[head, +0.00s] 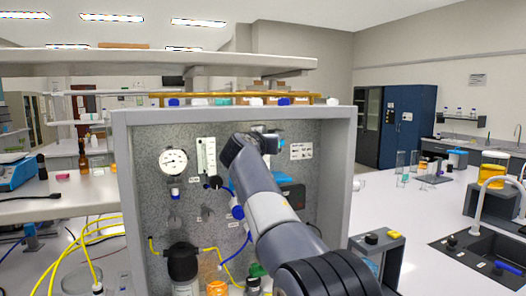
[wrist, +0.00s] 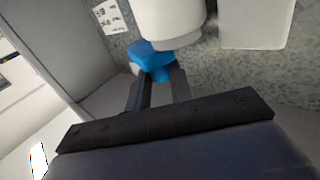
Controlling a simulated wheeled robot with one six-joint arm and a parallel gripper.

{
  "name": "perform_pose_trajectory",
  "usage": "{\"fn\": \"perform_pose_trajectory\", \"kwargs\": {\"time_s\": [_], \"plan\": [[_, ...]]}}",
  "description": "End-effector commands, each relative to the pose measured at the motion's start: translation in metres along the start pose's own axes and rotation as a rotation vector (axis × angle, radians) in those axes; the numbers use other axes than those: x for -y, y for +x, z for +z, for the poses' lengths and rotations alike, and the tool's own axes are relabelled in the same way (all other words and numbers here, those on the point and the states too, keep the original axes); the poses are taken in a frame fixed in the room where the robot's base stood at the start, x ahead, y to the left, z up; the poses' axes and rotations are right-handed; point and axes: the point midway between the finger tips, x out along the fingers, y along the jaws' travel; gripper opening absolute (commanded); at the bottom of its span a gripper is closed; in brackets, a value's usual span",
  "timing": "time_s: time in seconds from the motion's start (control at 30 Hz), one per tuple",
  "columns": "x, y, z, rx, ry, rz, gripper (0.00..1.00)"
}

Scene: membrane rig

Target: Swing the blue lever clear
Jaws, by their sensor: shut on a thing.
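The blue lever (wrist: 148,54) shows in the wrist view at the far end of my fingers, below a white rounded body (wrist: 168,22). My gripper (wrist: 158,78) is shut on the lever, one dark finger on each side of it. In the head view my arm reaches to the upper middle of the grey speckled panel. A small blue part (head: 280,141) shows just right of my wrist there; most of my gripper is hidden behind the arm.
The panel sits in a grey frame (head: 119,200) with side walls. A gauge (head: 173,161), a flow tube (head: 206,157) and a dark box (head: 292,195) are on the panel near my arm. Bottles and yellow and blue tubing are below. A shelf (head: 150,62) overhangs above.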

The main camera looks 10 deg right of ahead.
Motion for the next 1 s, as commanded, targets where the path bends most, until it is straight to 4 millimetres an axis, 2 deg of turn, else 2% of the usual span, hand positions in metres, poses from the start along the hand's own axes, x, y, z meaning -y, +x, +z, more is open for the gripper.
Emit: {"fn": "perform_pose_trajectory", "kwargs": {"time_s": [0.03, 0.33, 1.0], "plan": [[-0.006, -0.001, 0.001, -0.001, 0.002, -0.033, 0.0], [-0.013, -0.002, -0.003, 0.002, 0.0, -0.194, 0.0], [-0.023, -0.002, -0.003, 0.002, 0.002, -0.349, 0.0]]}}
